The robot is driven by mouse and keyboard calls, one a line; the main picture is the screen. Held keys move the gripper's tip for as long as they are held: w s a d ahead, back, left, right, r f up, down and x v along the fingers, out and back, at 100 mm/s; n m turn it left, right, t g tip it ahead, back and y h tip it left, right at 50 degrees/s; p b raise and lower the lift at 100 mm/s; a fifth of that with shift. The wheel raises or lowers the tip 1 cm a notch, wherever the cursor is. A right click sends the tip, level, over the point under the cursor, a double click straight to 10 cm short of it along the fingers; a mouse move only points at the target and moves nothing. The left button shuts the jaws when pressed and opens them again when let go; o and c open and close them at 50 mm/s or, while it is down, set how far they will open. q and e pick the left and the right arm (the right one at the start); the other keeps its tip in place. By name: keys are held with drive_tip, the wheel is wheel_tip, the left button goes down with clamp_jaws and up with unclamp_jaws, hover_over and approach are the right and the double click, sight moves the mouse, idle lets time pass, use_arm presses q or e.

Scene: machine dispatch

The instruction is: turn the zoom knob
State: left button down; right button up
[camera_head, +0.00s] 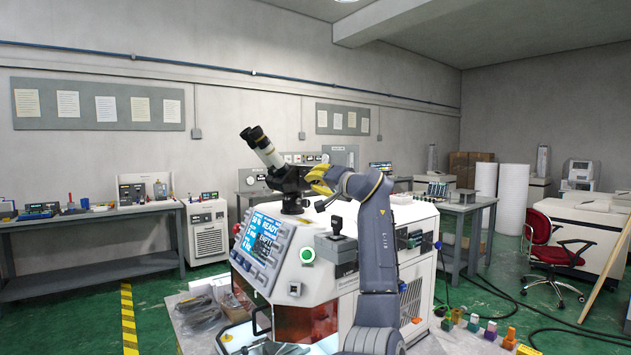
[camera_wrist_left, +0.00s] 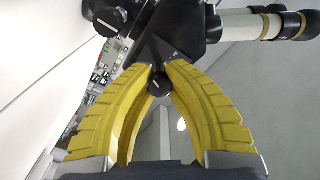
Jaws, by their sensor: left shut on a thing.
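The microscope (camera_head: 264,150) stands on top of the white machine, with its eyepieces tilted up to the left. My left gripper (camera_head: 314,181) is at the right side of its dark head. In the left wrist view, the yellow fingertips of my left gripper (camera_wrist_left: 160,78) are shut on a small black zoom knob (camera_wrist_left: 158,86) on the side of the dark microscope body (camera_wrist_left: 182,32). The fingers hide the knob in the head view. My right gripper is not in view.
The white machine (camera_head: 318,278) has a lit screen (camera_head: 263,234), a green button (camera_head: 307,255) and a joystick (camera_head: 337,226) on its front. Another black knob (camera_wrist_left: 106,19) shows in the left wrist view. Benches with equipment stand along the back wall.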

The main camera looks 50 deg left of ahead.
use_arm(q)
drive_tip(key=shift+f, duration=0.3)
drive_tip(key=c, duration=1.2)
unclamp_jaws()
drive_tip(key=shift+r, duration=0.2)
drive_tip(key=shift+o, duration=0.2)
drive_tip(key=r, duration=0.7)
drive_tip(key=shift+s+r, duration=0.25)
drive_tip(key=shift+r, duration=0.1)
drive_tip(key=shift+w+a+r, duration=0.1)
drive_tip(key=shift+w+r, duration=0.1)
drive_tip(key=shift+r, duration=0.95)
